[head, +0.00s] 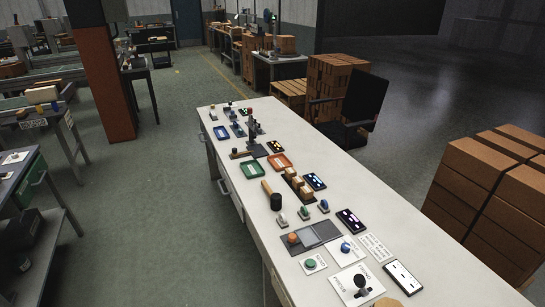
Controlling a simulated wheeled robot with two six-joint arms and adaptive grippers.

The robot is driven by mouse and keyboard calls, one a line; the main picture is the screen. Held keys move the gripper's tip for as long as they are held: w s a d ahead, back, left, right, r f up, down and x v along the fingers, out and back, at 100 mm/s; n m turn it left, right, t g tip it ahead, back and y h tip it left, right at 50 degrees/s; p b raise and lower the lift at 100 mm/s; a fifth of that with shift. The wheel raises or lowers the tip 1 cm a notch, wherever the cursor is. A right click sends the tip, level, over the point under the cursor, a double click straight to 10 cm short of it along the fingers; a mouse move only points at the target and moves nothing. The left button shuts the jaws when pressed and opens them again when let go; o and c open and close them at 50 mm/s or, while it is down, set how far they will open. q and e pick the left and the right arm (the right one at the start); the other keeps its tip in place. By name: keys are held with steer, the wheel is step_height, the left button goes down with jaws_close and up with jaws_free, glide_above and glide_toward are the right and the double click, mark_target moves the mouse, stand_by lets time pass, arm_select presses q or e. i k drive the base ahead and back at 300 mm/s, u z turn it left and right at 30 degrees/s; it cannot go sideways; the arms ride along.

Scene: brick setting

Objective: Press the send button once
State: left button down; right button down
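Several controls stand on the near end of the long white table (262,215). A green round button (310,263) sits on a white card. An orange round button (292,238) sits on a grey panel. A blue knob or button (346,247) sits on a white sheet to its right. A black knob or stick (360,282) stands on a white labelled plate nearest me. The print is too small to read, so I cannot tell which one is the send button. Neither of my grippers shows in the head view.
A dark hammer-like tool (272,194), small stamps (303,213), a green tray (252,169), an orange tray (280,162) and dark screens (350,220) occupy the table. A black chair (362,98) and stacked cartons (490,185) stand right of it.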

mark_target(310, 263)
steer(key=k, duration=1.4)
